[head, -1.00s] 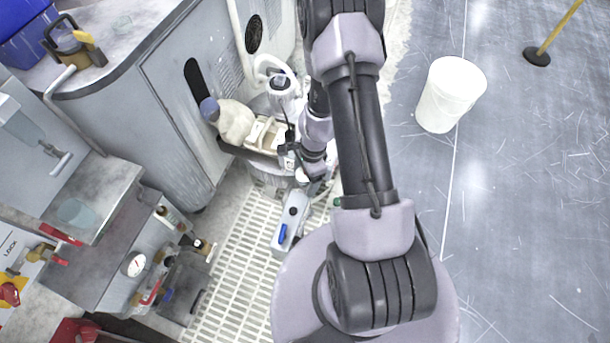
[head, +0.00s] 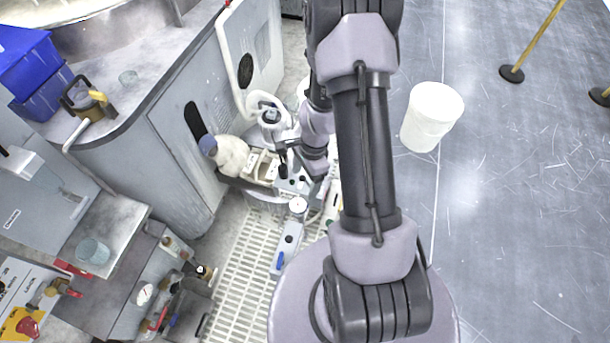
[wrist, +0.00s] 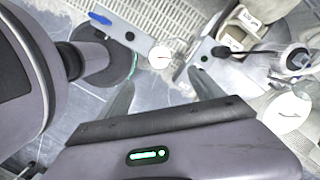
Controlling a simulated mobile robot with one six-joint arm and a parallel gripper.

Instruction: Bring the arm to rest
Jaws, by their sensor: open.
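My arm (head: 365,150) reaches up the middle of the head view, then bends down to its wrist beside the grey machine. My gripper (wrist: 160,95) shows in the wrist view with its two dark fingers spread apart and nothing between them. Below the fingers are a grated floor and a grey bar with a blue handle (wrist: 100,18) and a round white dial (wrist: 160,57). In the head view the fingertips are hard to make out among the fittings near the wrist.
A grey cabinet (head: 170,150) stands left of the arm, with a pale tray (head: 262,168) and a cream bottle (head: 230,155) close to the wrist. A white bucket (head: 431,117) stands on open floor at right. White grating (head: 235,290) covers the floor below.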

